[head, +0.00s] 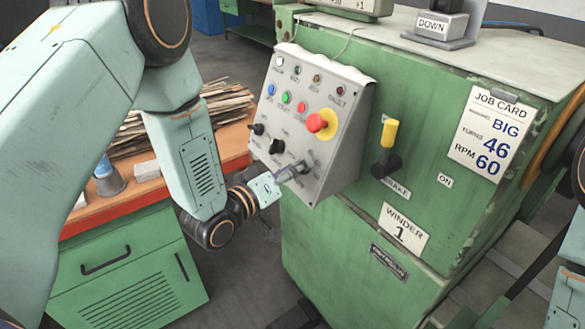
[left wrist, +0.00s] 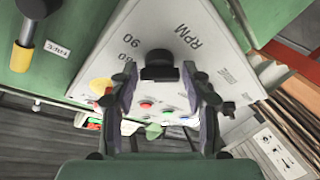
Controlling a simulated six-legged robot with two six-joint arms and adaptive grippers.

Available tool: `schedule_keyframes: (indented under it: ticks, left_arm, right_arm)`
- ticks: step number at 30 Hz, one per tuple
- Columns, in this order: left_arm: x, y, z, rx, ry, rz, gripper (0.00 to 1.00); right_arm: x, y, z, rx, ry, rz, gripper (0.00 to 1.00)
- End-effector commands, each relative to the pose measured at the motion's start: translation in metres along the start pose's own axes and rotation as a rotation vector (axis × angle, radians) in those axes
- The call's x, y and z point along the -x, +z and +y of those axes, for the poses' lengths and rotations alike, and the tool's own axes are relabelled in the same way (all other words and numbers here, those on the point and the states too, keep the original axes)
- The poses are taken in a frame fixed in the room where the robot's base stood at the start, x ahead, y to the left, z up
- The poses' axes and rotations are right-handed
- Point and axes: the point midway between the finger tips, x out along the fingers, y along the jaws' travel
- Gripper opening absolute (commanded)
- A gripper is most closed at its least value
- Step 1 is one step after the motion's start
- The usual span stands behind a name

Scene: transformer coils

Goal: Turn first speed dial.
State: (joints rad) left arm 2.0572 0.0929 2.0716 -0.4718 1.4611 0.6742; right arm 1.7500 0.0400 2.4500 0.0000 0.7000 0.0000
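The sloped grey control panel (head: 345,120) stands on the front of the green winder. In the left wrist view, a black dial (left wrist: 159,66) sits on the panel (left wrist: 185,20) beside the printed RPM, 60 and 90 marks. My left gripper (head: 298,170) is at the panel's lower right part in the head view, hiding what lies behind its fingers. In the left wrist view its fingers (left wrist: 165,78) are apart, one on each side of the dial, with a visible gap to it. My right gripper is not in view.
Two black knobs (head: 276,147) (head: 257,129) are left of my gripper. A red mushroom button (head: 317,123) on yellow is above it. A yellow-handled brake lever (head: 389,135) stands to the right. An orange-topped bench (head: 125,200) with wood strips is on the left.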

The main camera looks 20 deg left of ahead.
Motion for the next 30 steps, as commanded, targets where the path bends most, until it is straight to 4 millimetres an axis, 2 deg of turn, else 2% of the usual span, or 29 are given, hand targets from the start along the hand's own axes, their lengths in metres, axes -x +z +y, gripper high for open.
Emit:
schedule_keyframes:
  ticks: [4,14,17,24,30]
  left_arm:
    - [0.0,-0.001,0.0,-0.001,0.0,0.002,0.62]
    - [0.002,-0.001,0.0,0.0,-0.001,0.003,0.62]
    - [0.012,-0.001,-0.001,0.001,-0.004,0.002,0.62]
    - [0.054,-0.002,-0.001,0.006,-0.004,0.006,0.62]
    - [0.081,-0.002,-0.002,0.004,-0.004,0.005,0.62]
  right_arm:
    - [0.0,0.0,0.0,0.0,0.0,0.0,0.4]
    - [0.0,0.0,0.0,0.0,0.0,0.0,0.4]
    - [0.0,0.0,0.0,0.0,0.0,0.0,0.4]
    - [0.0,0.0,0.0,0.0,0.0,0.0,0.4]
    - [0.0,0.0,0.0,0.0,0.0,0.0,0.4]
